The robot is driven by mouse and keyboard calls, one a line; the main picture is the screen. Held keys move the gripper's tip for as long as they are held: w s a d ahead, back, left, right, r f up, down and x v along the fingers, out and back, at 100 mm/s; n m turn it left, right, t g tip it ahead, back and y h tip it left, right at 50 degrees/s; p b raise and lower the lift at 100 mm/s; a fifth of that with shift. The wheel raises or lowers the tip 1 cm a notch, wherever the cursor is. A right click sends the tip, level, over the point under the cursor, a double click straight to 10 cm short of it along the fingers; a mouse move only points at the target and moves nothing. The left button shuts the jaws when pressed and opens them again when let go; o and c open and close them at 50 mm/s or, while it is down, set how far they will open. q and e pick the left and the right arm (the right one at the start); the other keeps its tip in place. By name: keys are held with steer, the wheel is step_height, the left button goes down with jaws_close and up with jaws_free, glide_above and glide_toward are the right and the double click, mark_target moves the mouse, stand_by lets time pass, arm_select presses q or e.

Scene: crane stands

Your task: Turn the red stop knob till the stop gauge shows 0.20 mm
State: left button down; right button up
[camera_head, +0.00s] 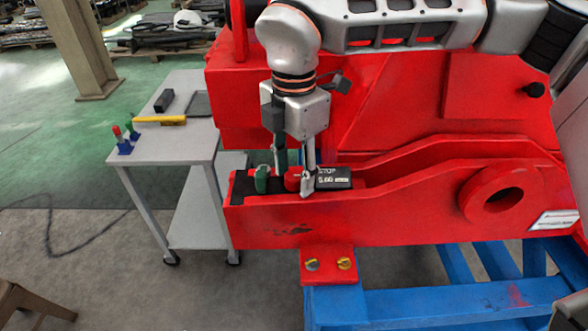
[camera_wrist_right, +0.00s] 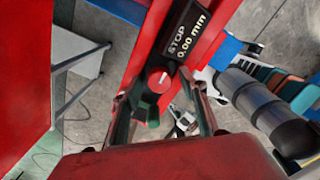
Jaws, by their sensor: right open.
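The red stop knob (camera_head: 292,179) sits on the dark strip on top of the red beam. In the right wrist view the knob (camera_wrist_right: 159,80) shows a white pointer mark. The stop gauge (camera_head: 334,177) is just right of it; in the wrist view the gauge (camera_wrist_right: 184,38) reads 0.00 mm. My right gripper (camera_head: 294,176) points down at the knob, open. In the wrist view its fingers (camera_wrist_right: 160,98) flank the knob with visible gaps; I cannot tell whether the tips are at knob height. My left gripper is not in view.
A green knob (camera_head: 262,180) stands close left of the red one; it also shows in the wrist view (camera_wrist_right: 152,114). A grey trolley (camera_head: 190,140) with small items stands at the left. The red crane body (camera_head: 400,110) rises behind the beam. Two yellow-marked knobs (camera_head: 344,263) sit below.

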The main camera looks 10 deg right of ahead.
steer(key=shift+c, duration=0.2)
steer(key=c, duration=1)
steer(key=shift+c, duration=0.2)
steer(key=shift+n, duration=0.4)
steer(key=n, duration=0.2)
steer(key=shift+n+b, duration=0.4)
steer(key=shift+r+n, duration=0.1)
steer(key=shift+n, duration=2)
steer(key=o, duration=1.1)
